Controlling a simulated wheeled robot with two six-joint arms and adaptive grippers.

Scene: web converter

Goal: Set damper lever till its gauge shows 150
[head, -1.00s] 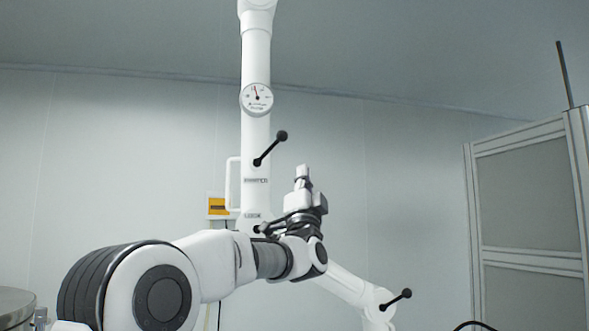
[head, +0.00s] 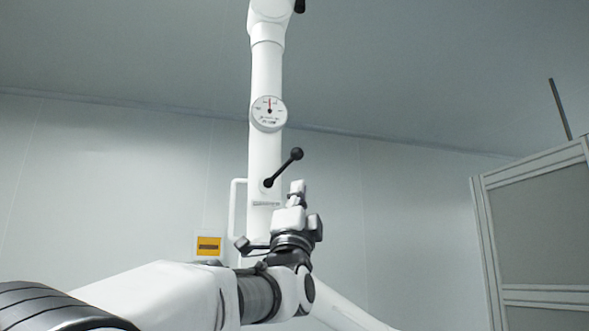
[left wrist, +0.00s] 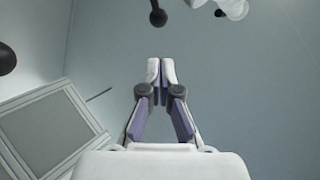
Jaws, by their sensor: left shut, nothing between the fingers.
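A round white gauge (head: 269,114) with a red needle is on the white vertical pipe (head: 265,70). The needle points about straight up; its numbers are too small to read. Below it, a black lever (head: 283,168) with a ball knob slants up to the right. My left gripper (head: 297,187) is shut and empty, pointing up just below and right of the lever, apparently not touching it. In the left wrist view my closed fingertips (left wrist: 160,70) show below a black ball knob (left wrist: 158,18), with a gap between. My right gripper is not in view.
A white bracket handle (head: 234,207) and a yellow label plate (head: 208,246) are left of the pipe. A framed cabinet (head: 540,235) stands at the right. The wall between pipe and cabinet is clear.

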